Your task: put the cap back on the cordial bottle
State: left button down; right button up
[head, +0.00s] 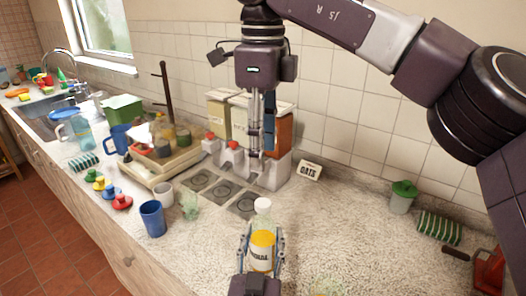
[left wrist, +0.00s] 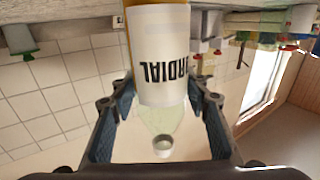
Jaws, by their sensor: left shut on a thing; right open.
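The cordial bottle (head: 262,245) is clear with a white and yellow label and stands upright at the front of the counter. My left gripper (head: 261,250) is shut around its body. In the left wrist view the bottle (left wrist: 160,60) appears upside down between the finger pads, and its neck shows a pale round mouth with no coloured cap. My right gripper (head: 262,153) hangs open and empty, fingers down, above the counter behind the bottle. Small coloured pieces, one red (head: 122,202), one blue (head: 111,192), one green (head: 99,183) and one yellow (head: 91,175), lie at left; I cannot tell which is the cap.
A green-lidded jar (head: 402,196) stands at right. The counter right of the bottle is mostly clear.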

pick_arm(q)
jog(key=c, duration=1)
grip_release()
jog(key=s, duration=0.4)
jog(key=s+a, duration=0.1)
jog(key=s, duration=0.7)
jog(key=shift+a, duration=0.15)
